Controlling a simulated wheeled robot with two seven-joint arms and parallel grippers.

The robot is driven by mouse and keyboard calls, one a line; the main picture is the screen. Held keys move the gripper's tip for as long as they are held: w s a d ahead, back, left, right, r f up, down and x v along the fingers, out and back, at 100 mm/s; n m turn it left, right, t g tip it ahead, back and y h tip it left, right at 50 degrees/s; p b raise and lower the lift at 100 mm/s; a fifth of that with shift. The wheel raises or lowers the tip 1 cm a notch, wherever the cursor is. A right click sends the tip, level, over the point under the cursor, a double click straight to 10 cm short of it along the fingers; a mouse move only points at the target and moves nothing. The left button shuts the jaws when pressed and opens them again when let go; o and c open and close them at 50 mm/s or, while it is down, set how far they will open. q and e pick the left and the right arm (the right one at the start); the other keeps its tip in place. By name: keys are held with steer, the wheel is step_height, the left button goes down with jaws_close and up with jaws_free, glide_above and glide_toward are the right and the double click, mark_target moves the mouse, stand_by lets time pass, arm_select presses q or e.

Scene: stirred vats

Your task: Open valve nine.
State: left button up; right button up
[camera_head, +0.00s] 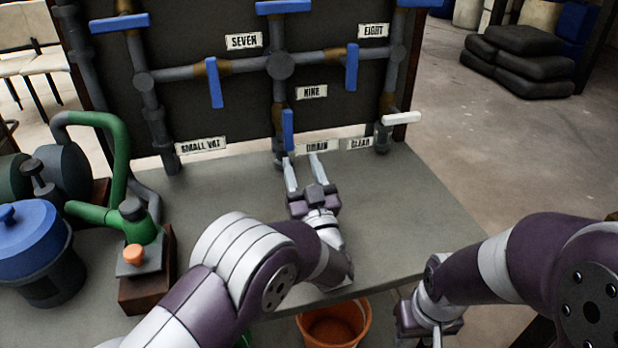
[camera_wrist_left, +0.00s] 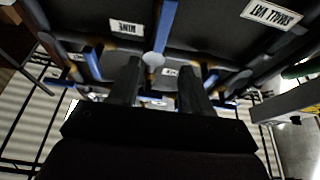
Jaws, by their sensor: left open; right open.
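The label NINE (camera_head: 312,92) is beside the vertical middle pipe on the dark panel, and it also shows in the left wrist view (camera_wrist_left: 127,27). The blue handle (camera_head: 288,130) below it stands upright, in line with that pipe; it also shows in the left wrist view (camera_wrist_left: 165,25). My left gripper (camera_head: 303,161) is open and empty, just below and in front of this handle, fingers pointing at the panel. I see no contact with the handle. My right gripper (camera_head: 432,336) is open, low at the bottom edge, partly cut off.
Valve handles SEVEN (camera_head: 214,83) and EIGHT (camera_head: 351,67) hang across horizontal pipes. A white handle (camera_head: 401,118) is at right. A green pipe (camera_head: 119,150) and blue-lidded pot (camera_head: 35,245) stand at left. An orange bucket (camera_head: 335,325) is below the bench. The bench's right part is clear.

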arm_select(q)
steer(key=s, duration=0.2)
steer(key=s+d, duration=0.1)
steer(key=s, duration=0.2)
steer(key=shift+d+p, duration=0.2)
steer(key=shift+p, duration=0.1)
